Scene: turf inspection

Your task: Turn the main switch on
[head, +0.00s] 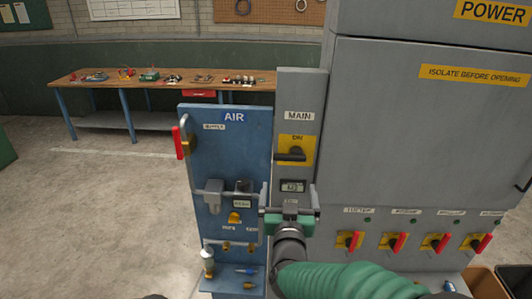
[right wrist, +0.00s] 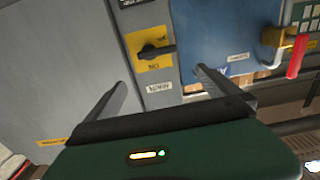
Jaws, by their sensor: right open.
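The main switch (head: 292,153) is a black handle on a yellow plate marked ON, under a MAIN label on a narrow grey panel. Its handle lies roughly horizontal, pointing left in the head view. The switch also shows in the right wrist view (right wrist: 156,51), upside down. My right gripper (head: 289,196) is open and empty, below the switch in the head view, its fingers spread in front of the panel. My left gripper is not in view.
A blue AIR panel (head: 228,149) with a red-handled valve (head: 180,142) stands left of the switch. A small display (head: 292,186) sits below the switch. A grey POWER cabinet (head: 420,125) with several red-handled switches stands right. A workbench (head: 165,85) is behind; floor at left is clear.

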